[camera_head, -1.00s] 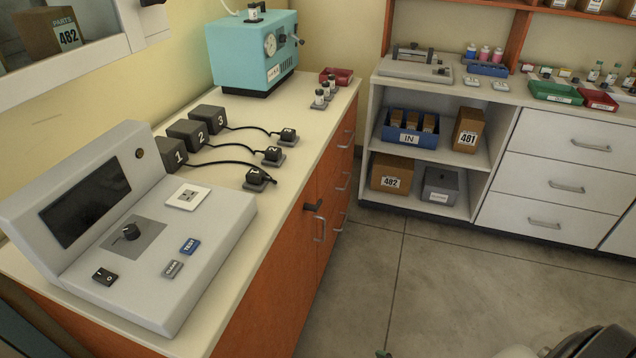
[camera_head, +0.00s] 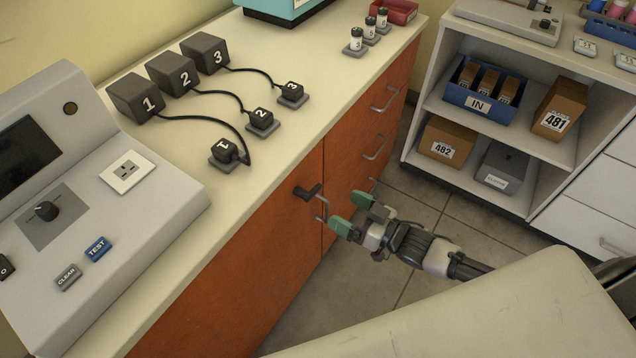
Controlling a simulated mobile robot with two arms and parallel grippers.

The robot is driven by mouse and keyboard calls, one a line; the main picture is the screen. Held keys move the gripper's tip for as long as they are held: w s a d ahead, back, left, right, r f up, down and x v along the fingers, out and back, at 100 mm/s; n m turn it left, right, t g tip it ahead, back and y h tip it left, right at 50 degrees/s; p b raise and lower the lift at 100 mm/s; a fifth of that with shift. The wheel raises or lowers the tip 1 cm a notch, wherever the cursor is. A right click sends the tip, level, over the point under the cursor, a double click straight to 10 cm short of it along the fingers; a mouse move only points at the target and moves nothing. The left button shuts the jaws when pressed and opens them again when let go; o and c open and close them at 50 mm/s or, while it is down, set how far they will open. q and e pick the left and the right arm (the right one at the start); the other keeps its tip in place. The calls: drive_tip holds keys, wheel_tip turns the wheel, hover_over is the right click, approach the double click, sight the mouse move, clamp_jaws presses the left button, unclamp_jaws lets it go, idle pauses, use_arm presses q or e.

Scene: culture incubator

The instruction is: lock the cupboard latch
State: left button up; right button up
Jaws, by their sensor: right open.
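The cupboard latch (camera_head: 308,191) is a small dark lever near the top edge of the orange cupboard door (camera_head: 262,262), just below the counter edge. A metal bar handle (camera_head: 323,208) stands close beside it. My right gripper (camera_head: 348,213) has green fingertips and is open, with nothing between its fingers. It hangs in front of the cupboard front, a little right of and below the latch. It appears apart from the latch, but its exact distance from the handle is hard to judge. My left gripper is not in view.
The counter (camera_head: 215,205) above holds a grey console (camera_head: 160,205) and several black numbered blocks with cables. Orange drawers (camera_head: 385,120) with metal handles are beyond the cupboard. An open shelf unit (camera_head: 440,105) stands at the back right. The floor (camera_head: 415,205) between is clear.

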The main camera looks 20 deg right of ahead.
sight(315, 193)
drive_tip(key=x, duration=0.9)
drive_tip(key=shift+w+a, duration=0.2)
drive_tip(key=shift+a, duration=0.1)
